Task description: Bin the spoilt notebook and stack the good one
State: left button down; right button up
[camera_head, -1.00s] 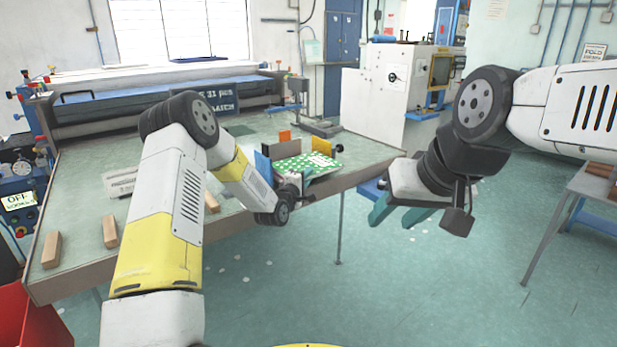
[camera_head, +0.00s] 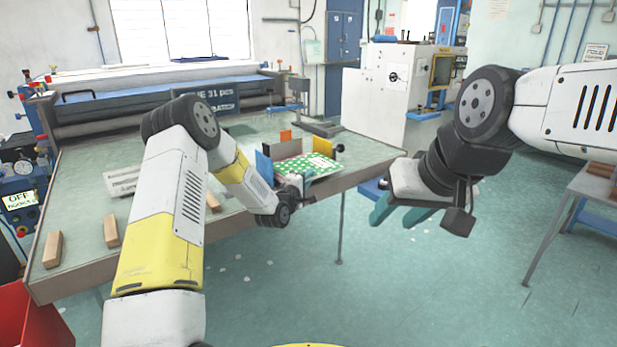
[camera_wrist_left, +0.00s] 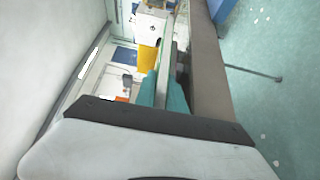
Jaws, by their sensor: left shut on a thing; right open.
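A green notebook with white dots (camera_head: 306,166) is near the table's front right edge, among small upright coloured plates. My left gripper (camera_head: 292,184) is shut on its near left side; the arm partly hides the grip. In the left wrist view, the teal fingers (camera_wrist_left: 164,92) close on a thin edge. I cannot tell whether the notebook touches the table. A red bin (camera_head: 28,322) is cut off at the lower left. My right gripper (camera_head: 402,214) is open and empty over the floor, right of the table. I cannot make out a second notebook clearly.
Blue (camera_head: 263,166), orange (camera_head: 285,136) and yellow (camera_head: 322,147) plates stand around the notebook. Wooden blocks (camera_head: 53,250) lie on the table's (camera_head: 80,195) left part, by a white label plate (camera_head: 122,181). A long machine closes off the back. A side table (camera_head: 590,190) stands right.

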pick_arm(q)
jog(key=c, duration=1.3)
grip_release()
jog(key=shift+f, duration=0.25)
jog(key=shift+s, duration=0.1)
jog(key=shift+s+d, duration=1)
jog(key=shift+s, duration=0.3)
jog(key=shift+s+d, duration=0.95)
jog(key=shift+s, duration=0.4)
jog(key=shift+s+d, duration=1)
jog(key=shift+s, duration=0.3)
jog(key=shift+r, duration=0.1)
